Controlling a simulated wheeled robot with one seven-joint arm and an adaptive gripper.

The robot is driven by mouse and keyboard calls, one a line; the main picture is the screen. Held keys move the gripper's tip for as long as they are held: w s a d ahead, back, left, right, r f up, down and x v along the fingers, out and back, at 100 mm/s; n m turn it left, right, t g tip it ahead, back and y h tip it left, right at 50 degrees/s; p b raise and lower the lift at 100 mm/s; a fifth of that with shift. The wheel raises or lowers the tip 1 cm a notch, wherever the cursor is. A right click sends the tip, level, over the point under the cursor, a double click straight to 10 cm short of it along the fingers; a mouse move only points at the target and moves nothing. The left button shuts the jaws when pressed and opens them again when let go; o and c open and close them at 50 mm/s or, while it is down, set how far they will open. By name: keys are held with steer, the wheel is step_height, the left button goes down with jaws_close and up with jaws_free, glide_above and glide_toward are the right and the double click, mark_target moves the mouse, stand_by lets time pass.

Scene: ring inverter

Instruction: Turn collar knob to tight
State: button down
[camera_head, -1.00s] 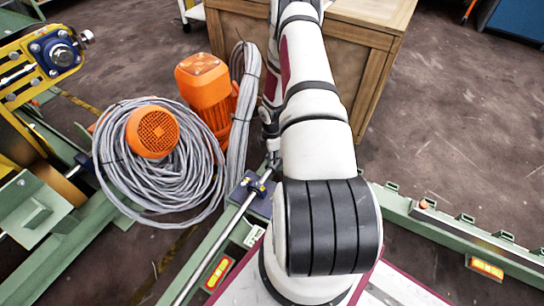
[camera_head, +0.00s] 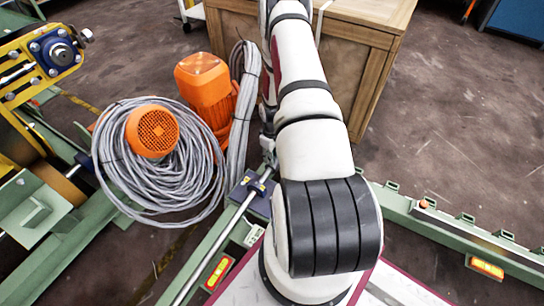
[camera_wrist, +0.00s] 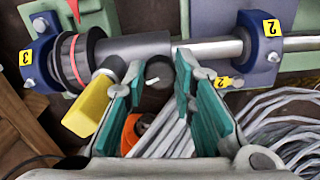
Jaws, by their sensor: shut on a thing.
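In the wrist view, my gripper (camera_wrist: 158,73) has two teal-padded fingers, one on each side of a dark grey knob (camera_wrist: 156,76) with a small white mark. It is shut on this knob, which sits against the underside of a grey collar body (camera_wrist: 140,46) on a metal rod (camera_wrist: 214,51). A yellow lever-like piece (camera_wrist: 88,106) hangs just left of the left finger. The tight marking cannot be made out. In the head view, my arm hides the gripper and the knob.
Blue rod clamps stand either side, marked 3 (camera_wrist: 40,60) and 2 (camera_wrist: 258,38). Coiled grey cable (camera_head: 190,180) and orange motors (camera_head: 203,85) lie left of my arm. A wooden crate (camera_head: 375,60) stands behind. Open floor is at right.

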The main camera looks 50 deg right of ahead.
steer(key=shift+m, duration=1.9)
steer(key=shift+w, duration=0.1)
steer(key=c, duration=1.3)
jaws_free()
step_height(320, 180, up, 12)
steer(key=shift+r, duration=0.1)
